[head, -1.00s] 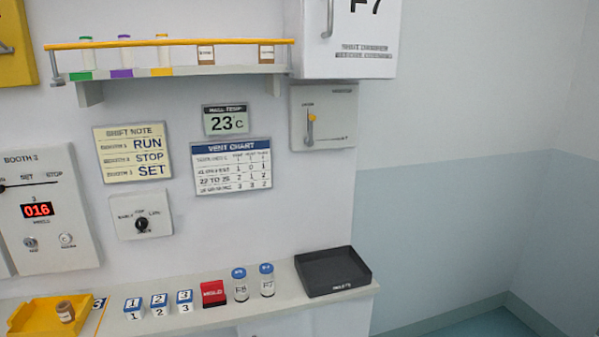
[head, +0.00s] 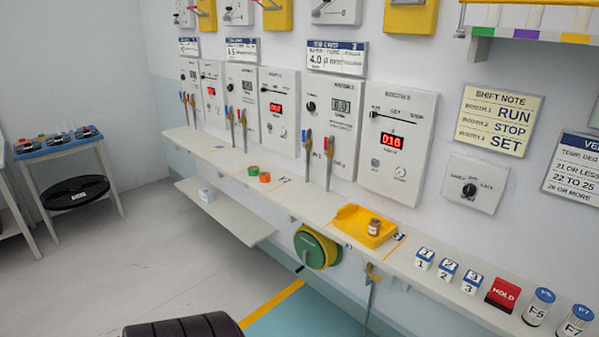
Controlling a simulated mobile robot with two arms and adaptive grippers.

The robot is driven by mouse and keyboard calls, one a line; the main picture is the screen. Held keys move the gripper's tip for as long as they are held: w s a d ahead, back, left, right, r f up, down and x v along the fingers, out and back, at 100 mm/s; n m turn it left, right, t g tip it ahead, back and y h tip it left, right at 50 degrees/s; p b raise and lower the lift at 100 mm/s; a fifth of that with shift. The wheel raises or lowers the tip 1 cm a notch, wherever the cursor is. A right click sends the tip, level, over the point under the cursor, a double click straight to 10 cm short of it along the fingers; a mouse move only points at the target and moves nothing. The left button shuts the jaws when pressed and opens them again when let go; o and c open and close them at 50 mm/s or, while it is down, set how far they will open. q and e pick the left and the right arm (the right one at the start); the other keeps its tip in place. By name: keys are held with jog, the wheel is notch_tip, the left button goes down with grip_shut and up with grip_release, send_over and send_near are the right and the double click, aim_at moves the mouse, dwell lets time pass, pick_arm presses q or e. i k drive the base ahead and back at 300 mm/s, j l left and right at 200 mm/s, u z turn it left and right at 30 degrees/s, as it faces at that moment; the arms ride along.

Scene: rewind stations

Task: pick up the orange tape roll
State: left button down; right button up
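A small orange roll (head: 265,177), which looks like the orange tape roll, lies on the long narrow wall shelf (head: 222,157) in the head view. It is left of the picture's middle, beside a small green roll (head: 253,170). The two are close together; I cannot tell whether they touch. Neither of my grippers shows in the head view, and nothing is seen holding the orange roll.
Upright levers with red and blue tips (head: 329,160) stand along the shelf. A yellow tray (head: 352,212) holds a small brown jar (head: 374,227). A lower shelf (head: 232,222) juts out below. A side table (head: 62,146) stands far left. Open floor lies between.

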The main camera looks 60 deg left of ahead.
aim_at(265, 177)
jog(key=u, duration=2.55)
jog(key=i+j+u, duration=0.1)
jog(key=i+u, duration=0.4)
jog(key=i, duration=1.3)
jog(key=i+z, duration=0.1)
jog(key=i, duration=0.8)
jog(key=i+j, duration=0.15)
jog(key=i, duration=0.75)
jog(key=i+j+z, duration=0.1)
jog(key=i, duration=0.8)
jog(key=i+z, duration=0.15)
jog(key=z, duration=1.7)
